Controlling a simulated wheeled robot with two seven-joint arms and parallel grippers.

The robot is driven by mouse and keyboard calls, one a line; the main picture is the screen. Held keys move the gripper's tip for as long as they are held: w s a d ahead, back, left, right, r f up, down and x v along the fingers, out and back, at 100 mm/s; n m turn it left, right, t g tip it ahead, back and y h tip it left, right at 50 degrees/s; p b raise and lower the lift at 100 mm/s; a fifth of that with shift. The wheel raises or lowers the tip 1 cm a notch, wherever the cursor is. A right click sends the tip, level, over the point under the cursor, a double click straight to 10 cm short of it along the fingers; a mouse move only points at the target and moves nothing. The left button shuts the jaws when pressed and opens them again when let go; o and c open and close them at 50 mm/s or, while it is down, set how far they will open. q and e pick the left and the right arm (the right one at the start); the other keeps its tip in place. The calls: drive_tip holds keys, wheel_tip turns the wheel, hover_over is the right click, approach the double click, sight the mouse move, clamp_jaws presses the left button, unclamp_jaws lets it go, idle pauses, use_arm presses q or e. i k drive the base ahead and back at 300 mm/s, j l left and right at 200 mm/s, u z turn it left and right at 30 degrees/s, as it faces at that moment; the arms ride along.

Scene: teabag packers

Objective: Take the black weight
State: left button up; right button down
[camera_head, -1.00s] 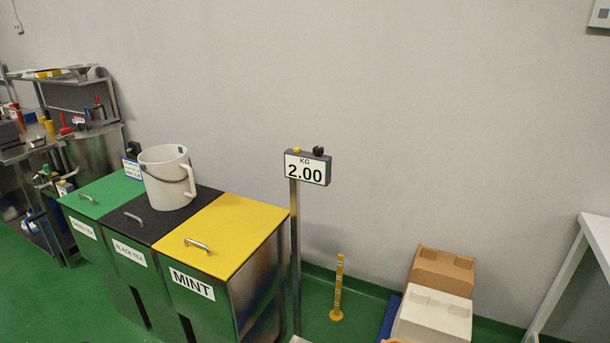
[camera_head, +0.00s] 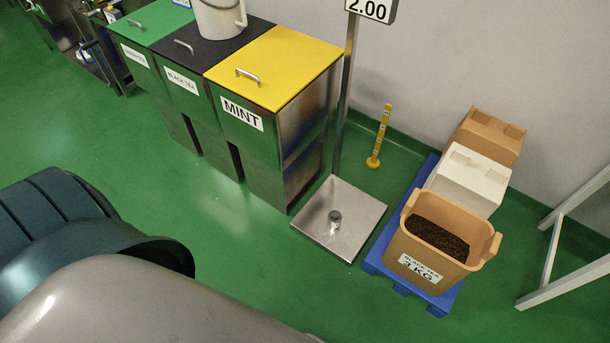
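A small weight (camera_head: 335,217) with a dark top and a shiny, lighter lower part stands upright near the middle of the steel floor scale plate (camera_head: 315,235). It is too small to tell whether it is fully black. Neither of my grippers shows in the head view. Only parts of my own body fill the lower left.
Bins with green, black and yellow lids (camera_head: 277,65) stand left of the scale. A white bucket (camera_head: 218,18) sits on the black lid. Right of the scale, a blue pallet (camera_head: 382,258) holds a tan tub (camera_head: 467,259) of black tea. Green floor is open in front.

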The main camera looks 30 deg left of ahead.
sight(334, 219)
drive_tip(key=u, duration=0.65)
drive_tip(key=i+j+z, duration=0.1)
